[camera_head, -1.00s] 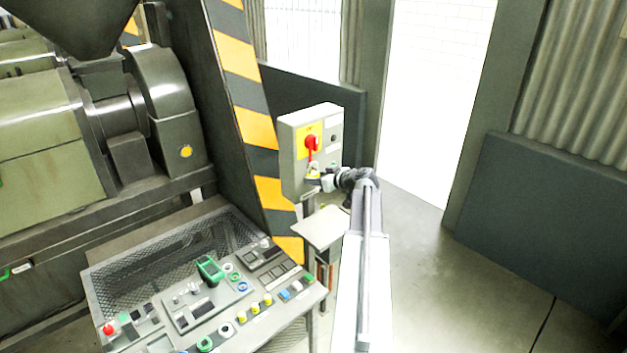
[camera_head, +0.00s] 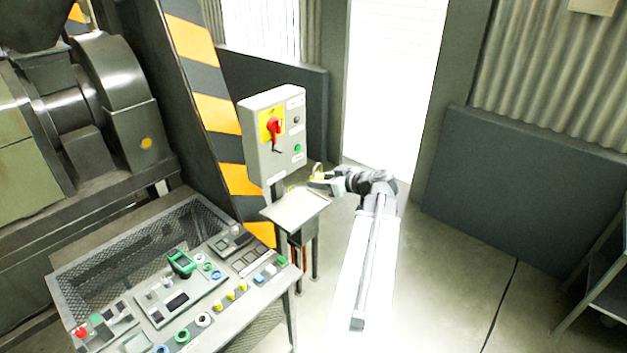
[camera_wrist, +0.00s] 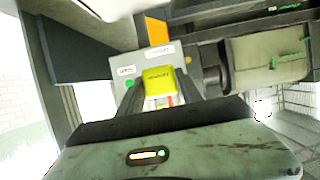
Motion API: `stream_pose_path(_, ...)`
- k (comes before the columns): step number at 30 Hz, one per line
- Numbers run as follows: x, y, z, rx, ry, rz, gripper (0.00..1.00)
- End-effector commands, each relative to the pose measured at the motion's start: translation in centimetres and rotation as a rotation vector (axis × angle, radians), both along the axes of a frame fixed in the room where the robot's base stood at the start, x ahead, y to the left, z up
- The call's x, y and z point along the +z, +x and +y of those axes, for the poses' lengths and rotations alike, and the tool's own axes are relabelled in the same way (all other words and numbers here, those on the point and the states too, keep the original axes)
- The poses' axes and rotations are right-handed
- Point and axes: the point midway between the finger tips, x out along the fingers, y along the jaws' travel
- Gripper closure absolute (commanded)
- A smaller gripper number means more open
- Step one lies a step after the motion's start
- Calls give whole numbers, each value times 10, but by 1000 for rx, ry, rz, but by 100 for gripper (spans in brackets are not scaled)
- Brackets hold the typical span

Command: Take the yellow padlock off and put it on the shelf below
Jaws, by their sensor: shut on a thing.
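The yellow padlock (camera_head: 317,173) is in my gripper (camera_head: 318,182), to the right of the grey switch box (camera_head: 261,152) and apart from it in the head view. The wrist view shows the padlock's yellow body (camera_wrist: 158,79) between the two dark fingers, which are shut on it. The red switch handle (camera_head: 274,131) on its yellow plate has no padlock on it. The small shelf (camera_head: 295,208) is a pale flat plate below the box. My gripper is above and to the right of it.
The control desk (camera_head: 190,290) with buttons and tape rolls stands in front, left of my arm. A striped post (camera_head: 213,113) rises behind the switch box. Open floor (camera_head: 450,265) lies to the right, with a rack (camera_head: 607,285) at the far right edge.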

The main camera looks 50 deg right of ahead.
Motion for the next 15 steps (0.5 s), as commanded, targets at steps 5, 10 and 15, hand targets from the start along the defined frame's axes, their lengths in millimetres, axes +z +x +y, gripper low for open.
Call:
stream_pose_path(5, 0, 0, 0, -1, 0, 0, 100)
stream_pose_path(10, 0, -1, 0, -1, 1, 0, 100)
stream_pose_path(15, 0, -8, 0, -2, 0, 0, 100)
